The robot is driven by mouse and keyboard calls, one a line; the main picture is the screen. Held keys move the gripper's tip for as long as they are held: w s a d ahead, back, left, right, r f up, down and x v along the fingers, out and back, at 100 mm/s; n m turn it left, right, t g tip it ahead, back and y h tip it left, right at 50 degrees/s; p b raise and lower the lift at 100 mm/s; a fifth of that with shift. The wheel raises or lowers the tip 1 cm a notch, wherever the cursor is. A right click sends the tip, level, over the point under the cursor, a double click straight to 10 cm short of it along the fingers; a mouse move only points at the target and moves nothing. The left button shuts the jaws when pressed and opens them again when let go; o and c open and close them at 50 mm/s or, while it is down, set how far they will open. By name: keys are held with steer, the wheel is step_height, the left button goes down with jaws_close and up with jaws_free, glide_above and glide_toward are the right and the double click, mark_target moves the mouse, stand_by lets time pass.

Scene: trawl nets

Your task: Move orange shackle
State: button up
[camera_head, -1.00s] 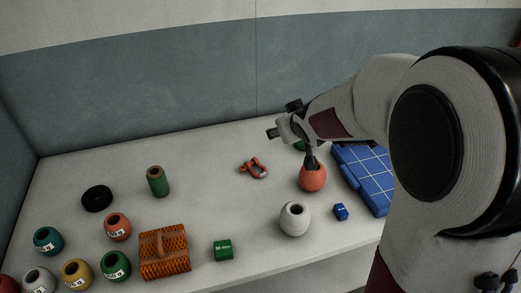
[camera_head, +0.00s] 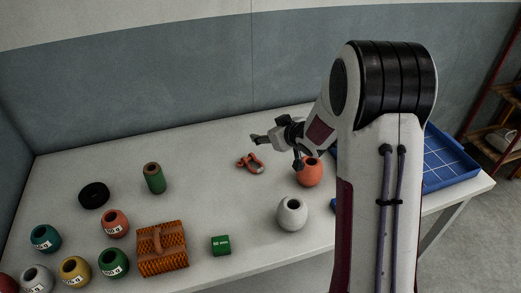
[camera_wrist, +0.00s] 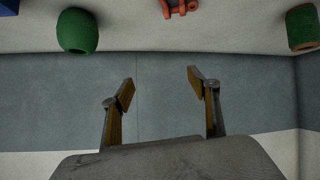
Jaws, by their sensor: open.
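The orange shackle (camera_head: 250,163) lies on the white table, near the middle and toward the back. In the wrist view the shackle (camera_wrist: 180,9) shows only in part, at the top edge, between the two fingers but beyond them. My gripper (camera_head: 276,150) is above the table, just right of the shackle in the head view, and apart from it. In the wrist view my gripper (camera_wrist: 160,88) is open with nothing between its fingers.
An orange-red ball float (camera_head: 309,174) stands right of the shackle, under my wrist. A white float (camera_head: 292,214), green cube (camera_head: 221,245), orange brush (camera_head: 162,250) and green cylinder (camera_head: 154,178) stand around. A blue tray (camera_head: 450,168) is at right.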

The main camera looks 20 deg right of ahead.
mark_target(254, 163)
steer(key=shift+w+a+f+n+y, duration=0.2)
steer(key=shift+a+f+y, duration=0.3)
steer(key=shift+f, duration=0.9)
steer(key=shift+w+a+f+n+y, duration=0.15)
steer(key=shift+w+a+f+y, duration=0.3)
steer(key=shift+f, duration=1)
steer(key=shift+w+a+f+n+y, duration=0.15)
steer(key=shift+f+y, duration=0.5)
steer(key=shift+f, duration=0.75)
steer(key=shift+f, duration=0.1)
steer(key=shift+f, duration=3.25)
steer(key=shift+w+a+f, duration=0.1)
steer(key=shift+f, duration=0.2)
steer(key=shift+x, duration=1.3)
steer(key=shift+r, duration=0.1)
steer(key=c, duration=1.5)
